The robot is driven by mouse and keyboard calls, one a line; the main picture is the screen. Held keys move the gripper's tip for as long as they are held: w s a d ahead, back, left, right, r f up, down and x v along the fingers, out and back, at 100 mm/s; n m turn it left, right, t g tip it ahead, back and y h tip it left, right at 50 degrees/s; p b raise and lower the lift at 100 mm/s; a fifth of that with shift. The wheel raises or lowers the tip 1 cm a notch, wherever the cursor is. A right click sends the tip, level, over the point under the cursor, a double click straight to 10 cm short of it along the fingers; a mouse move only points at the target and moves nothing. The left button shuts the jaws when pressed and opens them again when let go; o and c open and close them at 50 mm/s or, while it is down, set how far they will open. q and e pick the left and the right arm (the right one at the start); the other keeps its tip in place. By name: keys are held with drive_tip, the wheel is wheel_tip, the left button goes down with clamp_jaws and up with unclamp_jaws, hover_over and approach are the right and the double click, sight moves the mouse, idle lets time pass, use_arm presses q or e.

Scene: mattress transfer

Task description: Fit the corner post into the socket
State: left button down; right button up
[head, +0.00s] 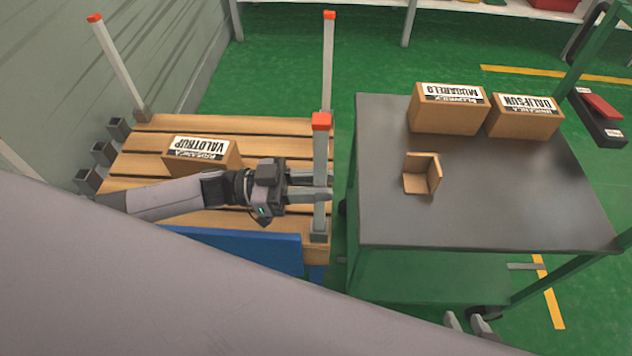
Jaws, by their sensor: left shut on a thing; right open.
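A grey corner post with a red cap (320,122) stands about upright at the near right corner of the wooden pallet (150,123). My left gripper (312,187) reaches in from the left and is shut on this post at its middle. The post's lower end meets a grey socket (319,234) at the pallet corner; I cannot tell how deep it sits. Two more red-capped posts stand at the far left corner (118,68) and far right corner (328,62).
A box labelled VALOTRUP (202,155) lies on the pallet, with a blue panel (240,246) at its near side. Grey square tubes (104,152) line the left edge. The grey cart (380,205) holds a MUQARELO box (447,112), a DALIFSUN box (524,119) and a cardboard corner piece (420,178).

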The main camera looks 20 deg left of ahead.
sight(315, 118)
use_arm(q)
drive_tip(key=shift+r+p, duration=0.7)
drive_tip(key=shift+r, duration=0.25)
drive_tip(key=shift+p, duration=0.3)
idle(1.0)
drive_tip(key=shift+f+b, duration=1.2)
drive_tip(key=shift+f, duration=0.35)
drive_tip(key=c, duration=0.8)
unclamp_jaws()
wheel_tip(315, 118, up, 20)
drive_tip(key=p, duration=0.5)
